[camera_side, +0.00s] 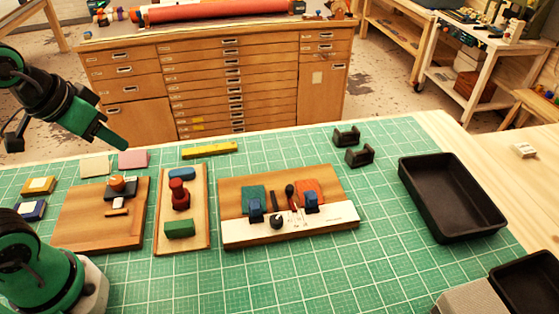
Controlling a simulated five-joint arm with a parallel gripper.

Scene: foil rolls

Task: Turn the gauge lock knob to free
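A wooden board (236,190) with a white front strip (342,213) stands on the green mat. A round black knob (277,222) with a light mark sits on the strip, left of some small printed marks too small to read; it looks like the gauge lock knob. Behind it are a dark upright lever (273,200), a black ball-topped lever (290,190), and two blue clamps, left (256,209) and right (311,201). My gripper (121,147) is above the mat at the left, well apart from the knob. Its finger opening cannot be made out.
A wooden board with an orange-topped part (75,220) and a tray with red and green pieces (168,212) stand left of the knob board. Black brackets (359,157) lie behind it. A black bin (485,222) is at right. The mat in front is clear.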

